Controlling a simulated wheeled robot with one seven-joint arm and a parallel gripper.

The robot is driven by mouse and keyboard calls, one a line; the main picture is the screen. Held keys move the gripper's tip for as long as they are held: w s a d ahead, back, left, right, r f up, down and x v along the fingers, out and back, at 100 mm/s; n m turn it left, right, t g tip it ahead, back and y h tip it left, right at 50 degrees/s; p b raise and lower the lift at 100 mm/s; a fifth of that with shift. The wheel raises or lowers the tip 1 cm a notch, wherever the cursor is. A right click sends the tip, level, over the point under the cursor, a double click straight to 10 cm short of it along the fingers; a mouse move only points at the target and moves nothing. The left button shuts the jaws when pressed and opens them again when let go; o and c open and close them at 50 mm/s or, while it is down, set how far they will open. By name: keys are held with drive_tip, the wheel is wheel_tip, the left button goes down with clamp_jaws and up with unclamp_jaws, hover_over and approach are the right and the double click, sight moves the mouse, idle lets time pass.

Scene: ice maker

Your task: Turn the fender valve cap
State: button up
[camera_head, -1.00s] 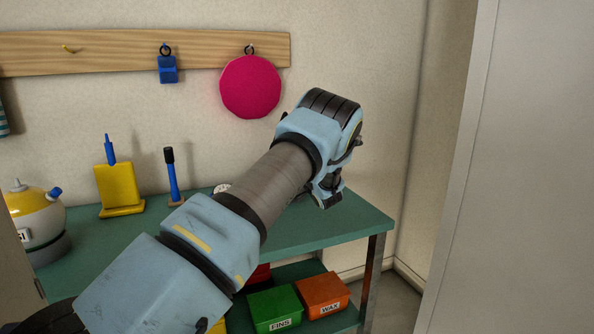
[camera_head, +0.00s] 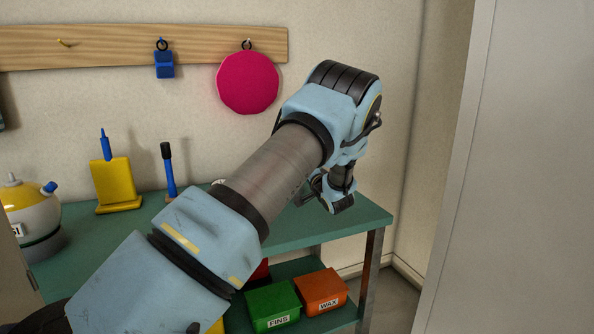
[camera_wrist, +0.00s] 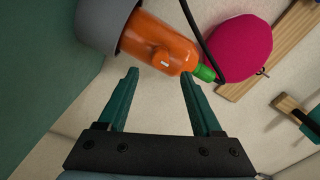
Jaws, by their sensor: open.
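An orange rounded body (camera_wrist: 150,34), which looks like the fender, stands in a grey holder (camera_wrist: 97,22) in the wrist view. A short orange knob (camera_wrist: 163,57) with a pale mark sticks out of its side, and a green tip (camera_wrist: 205,73) is at its end. I cannot tell for certain which of these is the valve cap. My gripper (camera_wrist: 160,74) is open and empty, its two teal fingers pointing toward the orange body, with the knob showing between the fingertips. In the head view my arm hides the orange body.
A green workbench (camera_head: 350,219) bears a yellow block (camera_head: 118,182), a blue-handled tool (camera_head: 169,177) and a white-yellow canister (camera_head: 30,214). A pink disc (camera_head: 248,83) hangs from a wooden rail (camera_head: 110,44). Green (camera_head: 273,304) and orange (camera_head: 320,290) boxes sit below. A dark cord (camera_wrist: 201,30) passes near the green tip.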

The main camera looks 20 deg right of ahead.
drive_tip(key=shift+s+d+b, duration=0.15)
drive_tip(key=shift+s, duration=0.9)
drive_tip(key=shift+s+d+b, duration=0.1)
drive_tip(key=shift+s+b, duration=0.05)
drive_tip(key=shift+s, duration=0.85)
drive_tip(key=s+a+n+g+h, duration=0.2)
drive_tip(key=a+g, duration=0.2)
drive_tip(key=a, duration=0.4)
drive_tip(key=s+a+n+g+h, duration=0.1)
drive_tip(key=s+a+n+g, duration=0.15)
drive_tip(key=a, duration=0.55)
drive_tip(key=s+a+n+g, duration=0.2)
drive_tip(key=s+a, duration=0.3)
drive_tip(key=s, duration=0.4)
drive_tip(key=s+a+n+g+p, duration=0.1)
drive_tip(key=s+a+g, duration=0.3)
drive_tip(key=s, duration=0.5)
drive_tip(key=s+a+n+g, duration=0.3)
drive_tip(key=s+a, duration=0.5)
drive_tip(key=s, duration=0.1)
drive_tip(key=shift+a+f+g+y, duration=0.25)
drive_tip(key=shift+f+g+y, duration=0.1)
drive_tip(key=shift+f, duration=0.1)
